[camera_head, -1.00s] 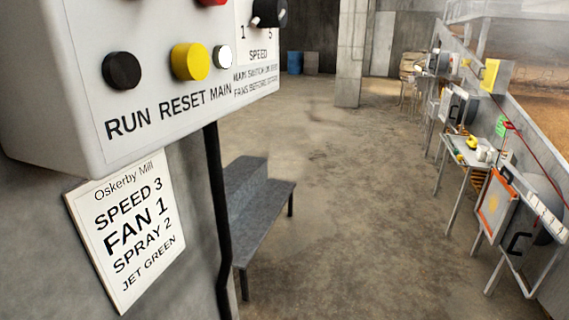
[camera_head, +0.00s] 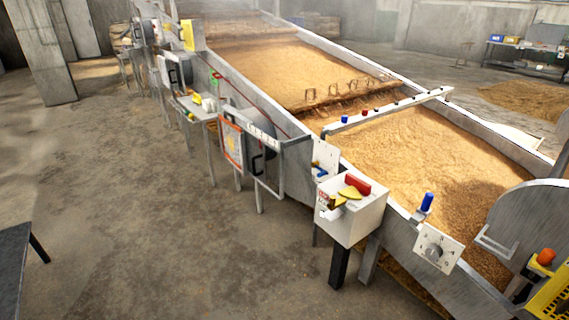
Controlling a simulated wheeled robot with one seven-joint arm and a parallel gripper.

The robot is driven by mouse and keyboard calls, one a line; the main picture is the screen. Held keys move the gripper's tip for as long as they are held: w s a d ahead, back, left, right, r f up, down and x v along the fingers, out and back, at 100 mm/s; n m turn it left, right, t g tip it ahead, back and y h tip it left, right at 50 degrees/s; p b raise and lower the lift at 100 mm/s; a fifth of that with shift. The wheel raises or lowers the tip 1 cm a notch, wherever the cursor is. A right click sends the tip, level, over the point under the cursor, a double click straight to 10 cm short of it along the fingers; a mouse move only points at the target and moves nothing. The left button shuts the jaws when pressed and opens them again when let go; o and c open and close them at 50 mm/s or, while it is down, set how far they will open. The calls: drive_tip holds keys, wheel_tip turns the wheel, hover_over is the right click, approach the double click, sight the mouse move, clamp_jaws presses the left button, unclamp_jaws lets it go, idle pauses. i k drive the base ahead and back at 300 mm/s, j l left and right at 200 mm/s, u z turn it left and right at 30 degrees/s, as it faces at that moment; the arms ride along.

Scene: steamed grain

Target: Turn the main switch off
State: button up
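No part labelled as the main switch can be read in the head view now. The white panel with the RUN, RESET and MAIN labels is out of view. A white box (camera_head: 368,220) stands on a dark post at the near side of the grain bed, with a red block (camera_head: 358,186) and a yellow piece (camera_head: 349,193) on top. I cannot tell whether these are a switch. A white dial plate (camera_head: 437,250) with a grey knob is fixed to the bed's side wall, right of the box. My gripper is not in view.
The long walled grain bed (camera_head: 400,150) runs from lower right to upper left. Tables and panels, including an orange-framed panel (camera_head: 232,143), line its near side. A dark bench (camera_head: 12,265) is at the left edge. The concrete floor (camera_head: 130,210) between is clear.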

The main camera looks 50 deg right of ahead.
sight(357, 185)
drive_tip(key=z, duration=1.3)
